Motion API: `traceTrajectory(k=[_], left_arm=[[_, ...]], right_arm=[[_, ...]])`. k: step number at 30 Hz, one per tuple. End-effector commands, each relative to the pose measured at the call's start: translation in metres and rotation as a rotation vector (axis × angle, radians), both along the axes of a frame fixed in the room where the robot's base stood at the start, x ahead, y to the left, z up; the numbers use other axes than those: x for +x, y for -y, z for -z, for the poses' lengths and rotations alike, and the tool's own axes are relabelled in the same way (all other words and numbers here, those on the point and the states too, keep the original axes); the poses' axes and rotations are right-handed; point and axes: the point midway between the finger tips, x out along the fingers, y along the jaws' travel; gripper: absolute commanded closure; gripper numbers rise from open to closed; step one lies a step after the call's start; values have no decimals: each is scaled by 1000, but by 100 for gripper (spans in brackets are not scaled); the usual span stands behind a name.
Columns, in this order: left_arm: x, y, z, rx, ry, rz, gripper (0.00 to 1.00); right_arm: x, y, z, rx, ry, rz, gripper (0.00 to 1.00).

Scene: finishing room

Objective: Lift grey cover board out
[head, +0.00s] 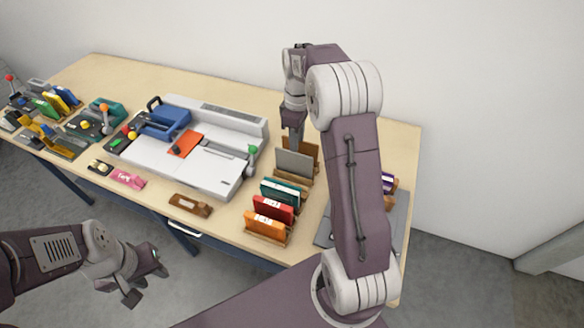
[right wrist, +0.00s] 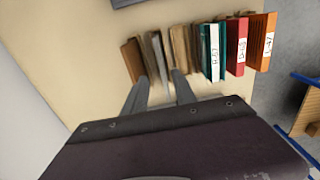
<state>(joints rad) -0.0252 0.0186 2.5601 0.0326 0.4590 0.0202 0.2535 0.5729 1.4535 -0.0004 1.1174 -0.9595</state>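The grey cover board (head: 294,163) stands upright in the rack on the table, behind the green, red and orange books. In the right wrist view the grey board (right wrist: 157,55) stands between two brown dividers. My right gripper (head: 294,146) reaches down over it from above. In the right wrist view its two fingers (right wrist: 159,80) are spread, one on each side of the grey board, with gaps showing. The fingertips' depth beside the board is hard to tell. My left gripper (head: 150,277) is open and empty, off the table's front edge at lower left.
Green (head: 280,193), red (head: 273,209) and orange (head: 264,225) books stand in front of the board. A white machine (head: 190,160) lies to the left. A dark grey mat (head: 398,215) is at right, partly behind my arm. The wall is close behind the table.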

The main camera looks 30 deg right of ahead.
Motion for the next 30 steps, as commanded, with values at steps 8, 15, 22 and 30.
traceTrajectory(k=[8, 15, 22, 30], left_arm=[[0, 0, -1, 0, 0, 0, 64], [0, 0, -5, 0, 0, 0, 64], [0, 0, -5, 0, 0, 0, 64], [0, 0, -5, 0, 0, 0, 64]], right_arm=[[0, -1, 21, 1, -1, -1, 67], [-1, -4, 61, 1, -2, -1, 67], [0, -4, 70, 0, 3, -1, 67], [0, -4, 69, 0, 3, -1, 100]])
